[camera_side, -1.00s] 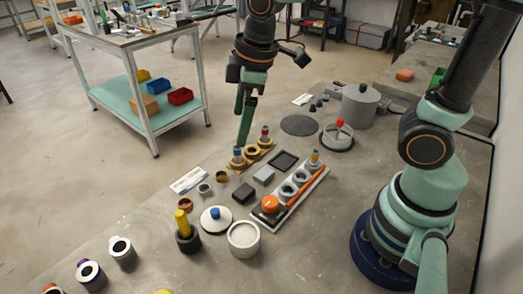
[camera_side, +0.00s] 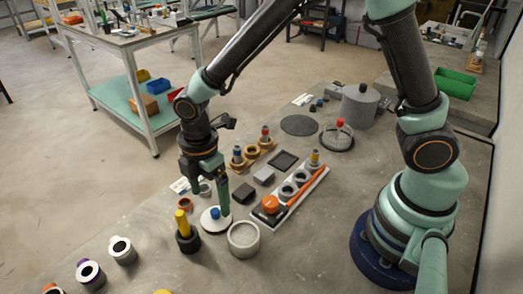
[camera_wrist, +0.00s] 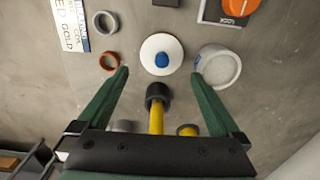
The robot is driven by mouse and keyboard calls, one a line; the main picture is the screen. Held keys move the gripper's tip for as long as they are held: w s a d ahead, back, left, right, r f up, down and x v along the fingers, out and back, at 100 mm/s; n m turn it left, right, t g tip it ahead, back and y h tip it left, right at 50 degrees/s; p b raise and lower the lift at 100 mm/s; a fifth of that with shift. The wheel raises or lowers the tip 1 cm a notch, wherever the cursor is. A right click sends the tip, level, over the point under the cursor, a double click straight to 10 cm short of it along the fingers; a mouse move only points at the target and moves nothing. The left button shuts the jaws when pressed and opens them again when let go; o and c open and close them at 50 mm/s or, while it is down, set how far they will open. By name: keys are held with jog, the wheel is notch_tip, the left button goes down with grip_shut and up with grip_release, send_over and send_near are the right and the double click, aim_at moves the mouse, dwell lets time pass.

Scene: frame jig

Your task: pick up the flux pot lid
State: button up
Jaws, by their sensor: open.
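The flux pot lid (camera_side: 207,226) looks like a white disc with a blue knob, lying flat on the bench. In the wrist view the lid (camera_wrist: 149,46) sits centrally, just beyond my fingertips. My gripper (camera_side: 211,202) is above the lid, pointing down, with one green finger partly covering it in the side view. In the wrist view my gripper (camera_wrist: 161,74) is open and empty, its fingers spread wider than the knob. A pale open pot (camera_side: 243,252) stands to the right of the lid; it also shows in the wrist view (camera_wrist: 234,72), close to the right finger.
A black holder with a yellow-handled tool (camera_side: 182,223) stands close left of the lid. An orange ring (camera_side: 185,204) and a grey ring (camera_side: 205,190) lie behind. A white tray (camera_side: 315,184) with an orange-capped item is to the right.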

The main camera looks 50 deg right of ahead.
aim_at(215, 211)
jog(key=shift+s+d+f, duration=0.1)
jog(key=shift+d+f, duration=0.05)
jog(key=shift+f, duration=1.35)
jog(key=shift+d+f, duration=0.15)
jog(key=shift+f, duration=1.3)
jog(key=c, duration=1.1)
jog(key=shift+r, duration=0.15)
notch_tip(215, 211, up, 21)
jog(key=shift+r, duration=0.15)
